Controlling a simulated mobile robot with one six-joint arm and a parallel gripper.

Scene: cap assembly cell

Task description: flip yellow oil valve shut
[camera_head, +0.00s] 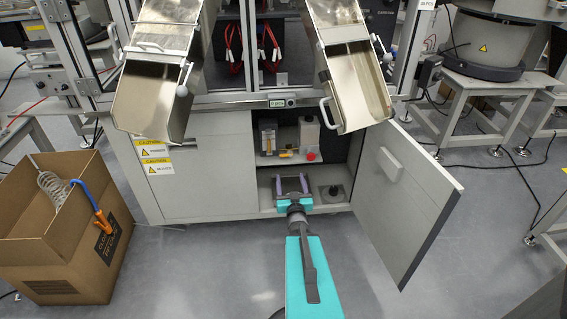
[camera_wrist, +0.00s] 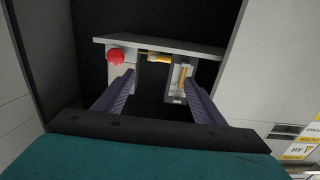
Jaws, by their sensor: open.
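The small yellow valve (camera_head: 286,155) is inside the open cabinet, on the upper shelf between a box-like unit and the red knob. In the wrist view the yellow valve (camera_wrist: 157,57) lies roughly level, beside a clear unit with a yellow part inside. My gripper (camera_head: 291,182) is in the cabinet opening, below and in front of the shelf. Its purple fingers are spread and empty. In the wrist view the gripper (camera_wrist: 160,82) points toward the shelf, with the valve beyond the gap between the fingertips, apart from them.
A red knob (camera_head: 310,156) and the clear unit (camera_wrist: 180,80) flank the valve closely. The cabinet door (camera_head: 400,200) stands open on the right. Metal chutes (camera_head: 155,95) overhang the cabinet front. A cardboard box (camera_head: 65,240) stands at left. The floor before the cabinet is clear.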

